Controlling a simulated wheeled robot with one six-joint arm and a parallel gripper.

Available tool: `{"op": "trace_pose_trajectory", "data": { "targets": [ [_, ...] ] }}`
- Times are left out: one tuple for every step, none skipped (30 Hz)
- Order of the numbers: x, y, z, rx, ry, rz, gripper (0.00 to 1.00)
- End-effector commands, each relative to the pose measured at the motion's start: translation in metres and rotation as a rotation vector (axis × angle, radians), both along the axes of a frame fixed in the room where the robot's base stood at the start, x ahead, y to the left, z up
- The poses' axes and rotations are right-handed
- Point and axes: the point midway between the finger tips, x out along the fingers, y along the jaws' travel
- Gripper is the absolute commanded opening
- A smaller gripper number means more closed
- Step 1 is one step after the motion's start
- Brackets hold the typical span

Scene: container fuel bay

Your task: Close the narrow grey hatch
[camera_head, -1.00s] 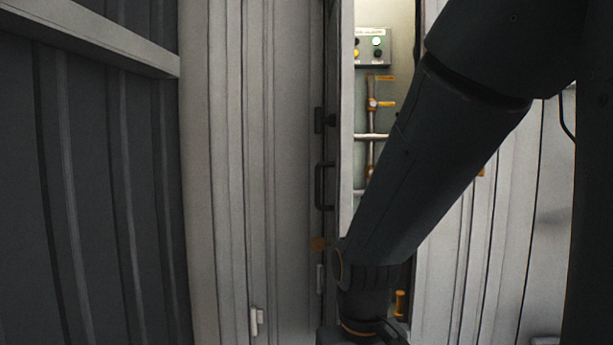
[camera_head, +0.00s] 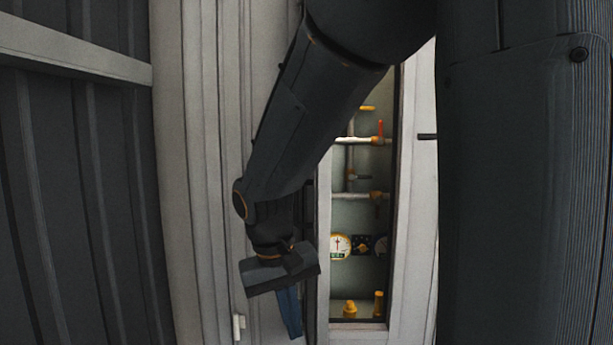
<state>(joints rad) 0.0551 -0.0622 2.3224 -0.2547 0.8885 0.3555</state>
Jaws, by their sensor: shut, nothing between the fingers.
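The narrow grey hatch (camera_head: 310,290) stands open and is seen almost edge-on, as a thin dark strip along the left side of a tall recess. My arm crosses in front of it and hides its upper part. A piece of a dark handle shows beside my wrist. My gripper (camera_head: 291,314) hangs low in front of the pale wall, just left of the hatch edge. Its bluish fingers point down, shut and empty. I cannot tell whether they touch the hatch.
The open recess (camera_head: 361,220) holds pipes, valves, gauges and yellow fittings. Pale ribbed wall (camera_head: 205,180) lies left of the hatch, with a small white latch (camera_head: 238,327) low down. Dark corrugated wall (camera_head: 60,200) fills the far left. A large dark part of mine blocks the right side.

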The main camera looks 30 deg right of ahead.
Motion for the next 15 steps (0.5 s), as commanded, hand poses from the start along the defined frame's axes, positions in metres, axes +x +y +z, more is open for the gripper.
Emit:
{"op": "trace_pose_trajectory", "data": {
  "targets": [
    [0.007,-0.002,0.027,-0.029,-0.010,-0.010,0.00],
    [0.011,-0.004,0.039,-0.047,-0.015,-0.021,0.00],
    [0.017,-0.006,0.055,-0.072,-0.025,-0.035,0.00],
    [0.021,-0.008,0.067,-0.090,-0.031,-0.045,0.00],
    [0.025,-0.009,0.079,-0.108,-0.039,-0.055,0.00],
    [0.031,-0.012,0.095,-0.134,-0.050,-0.071,0.00],
    [0.035,-0.013,0.107,-0.153,-0.060,-0.083,0.00],
    [0.039,-0.015,0.120,-0.172,-0.069,-0.095,0.00],
    [0.045,-0.017,0.137,-0.196,-0.085,-0.112,0.00],
    [0.048,-0.018,0.150,-0.216,-0.096,-0.125,0.00],
    [0.053,-0.019,0.163,-0.234,-0.109,-0.139,0.00],
    [0.058,-0.020,0.179,-0.258,-0.127,-0.157,0.00],
    [0.062,-0.022,0.191,-0.276,-0.139,-0.170,0.00],
    [0.065,-0.023,0.203,-0.293,-0.153,-0.185,0.00],
    [0.069,-0.024,0.218,-0.314,-0.171,-0.201,0.00]
  ]
}}
